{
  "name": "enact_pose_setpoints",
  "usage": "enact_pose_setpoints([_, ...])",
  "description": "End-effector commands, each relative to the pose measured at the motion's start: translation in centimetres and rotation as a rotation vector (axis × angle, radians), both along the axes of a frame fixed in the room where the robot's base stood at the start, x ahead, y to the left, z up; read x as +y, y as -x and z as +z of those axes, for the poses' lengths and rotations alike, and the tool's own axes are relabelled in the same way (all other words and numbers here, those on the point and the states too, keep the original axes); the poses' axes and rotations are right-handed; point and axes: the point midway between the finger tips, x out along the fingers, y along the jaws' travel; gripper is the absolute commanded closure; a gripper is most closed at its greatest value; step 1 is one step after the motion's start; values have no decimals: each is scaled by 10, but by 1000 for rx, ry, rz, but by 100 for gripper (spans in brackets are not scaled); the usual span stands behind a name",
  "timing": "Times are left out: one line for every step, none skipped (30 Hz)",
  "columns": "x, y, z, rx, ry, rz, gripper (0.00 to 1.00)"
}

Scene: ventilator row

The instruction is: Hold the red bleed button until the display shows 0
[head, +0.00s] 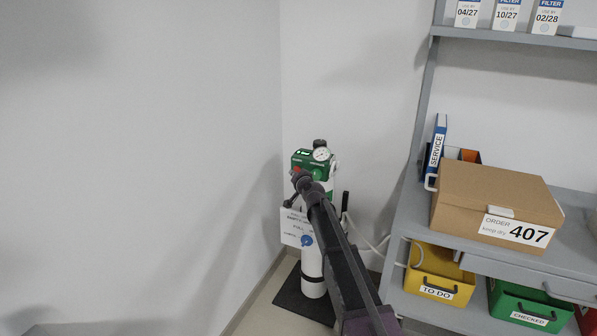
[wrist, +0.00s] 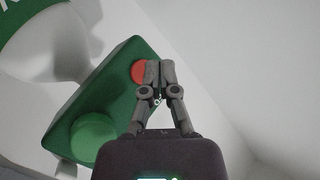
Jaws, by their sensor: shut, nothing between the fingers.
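The red bleed button (wrist: 139,71) sits at the upper end of a green control block (wrist: 108,97) in the wrist view. My gripper (wrist: 160,64) is shut and empty, with its fingertips over the right edge of the button; I cannot tell whether they touch it. A round green knob (wrist: 94,139) is lower on the same block. In the head view the green regulator (head: 303,160) sits on top of a white cylinder (head: 312,270), and my gripper (head: 297,174) reaches it from the front. A small lit display (head: 304,152) is on its top; its reading is illegible.
A round gauge (head: 321,154) is beside the display. A white tag (head: 296,228) hangs on the cylinder, which stands on a dark mat (head: 290,300) in the corner. At right, a grey shelf (head: 405,215) holds a cardboard box (head: 470,195), with yellow and green bins below.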

Motion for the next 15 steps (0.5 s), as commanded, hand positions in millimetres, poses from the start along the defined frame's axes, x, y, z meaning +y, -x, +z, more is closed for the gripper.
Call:
enact_pose_setpoints([1,4,0,0,0,0,100])
enact_pose_setpoints([2,6,0,0,1,0,100])
enact_pose_setpoints([2,8,0,0,1,0,100])
enact_pose_setpoints([3,10,0,0,1,0,100])
enact_pose_setpoints([4,13,0,0,1,1,100])
enact_pose_setpoints([5,15,0,0,1,2,100])
enact_pose_setpoints([6,17,0,0,0,1,100])
enact_pose_setpoints([7,19,0,0,0,1,100])
enact_pose_setpoints([8,22,0,0,1,2,100])
enact_pose_setpoints([8,24,0,0,1,2,100])
enact_pose_setpoints([9,26,0,0,1,2,100])
enact_pose_setpoints([10,29,0,0,1,2,100])
enact_pose_setpoints([11,31,0,0,1,2,100])
enact_pose_setpoints([11,33,0,0,0,1,100])
enact_pose_setpoints([12,35,0,0,1,2,100])
